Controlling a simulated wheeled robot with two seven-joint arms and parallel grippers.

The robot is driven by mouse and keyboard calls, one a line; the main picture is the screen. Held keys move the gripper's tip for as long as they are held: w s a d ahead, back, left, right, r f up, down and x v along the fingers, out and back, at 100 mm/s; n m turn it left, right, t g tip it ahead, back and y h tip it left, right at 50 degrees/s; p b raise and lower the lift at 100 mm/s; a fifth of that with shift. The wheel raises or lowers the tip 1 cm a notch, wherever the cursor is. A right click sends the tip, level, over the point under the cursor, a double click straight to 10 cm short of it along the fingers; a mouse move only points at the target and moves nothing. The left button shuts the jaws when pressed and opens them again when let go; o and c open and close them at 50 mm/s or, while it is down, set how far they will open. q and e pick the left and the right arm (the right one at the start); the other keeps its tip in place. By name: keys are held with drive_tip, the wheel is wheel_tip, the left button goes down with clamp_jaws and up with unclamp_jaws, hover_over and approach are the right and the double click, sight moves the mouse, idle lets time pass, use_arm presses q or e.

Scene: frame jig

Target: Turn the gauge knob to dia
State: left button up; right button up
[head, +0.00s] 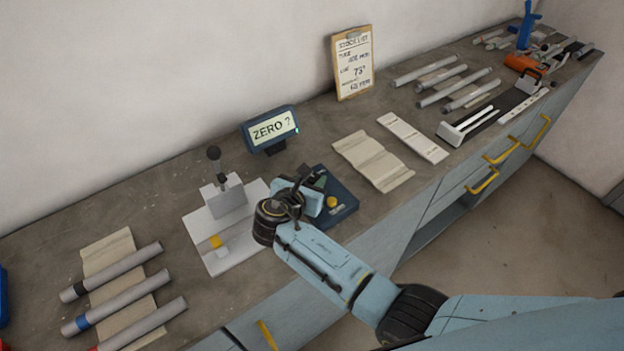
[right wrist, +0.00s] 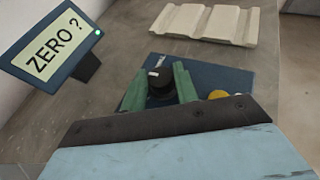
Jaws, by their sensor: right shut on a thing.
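The gauge knob (right wrist: 160,84) is a black round knob with a pale mark on its top, in the right wrist view. It sits on a dark blue panel (right wrist: 210,76), which also shows on the bench in the head view (head: 345,198). My right gripper (right wrist: 160,88) has its green fingers on both sides of the knob and is shut on it. In the head view my right gripper (head: 314,186) covers the knob. A display (head: 271,128) behind the panel reads "ZERO ?" and has a green light. My left gripper is not in view.
A yellow button (head: 332,202) is on the panel close to my gripper. A white jig plate (head: 222,255) with a block stands left of it. Tubes lie on a mat (head: 108,252) at front left. A corrugated pad (head: 372,160) lies to the right.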

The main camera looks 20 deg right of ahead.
drive_tip(key=shift+f, duration=0.1)
drive_tip(key=o, duration=1)
drive_tip(key=shift+c, duration=0.2)
drive_tip(key=v, duration=1.3)
drive_tip(key=shift+p, duration=0.3)
drive_tip(key=shift+s, duration=0.15)
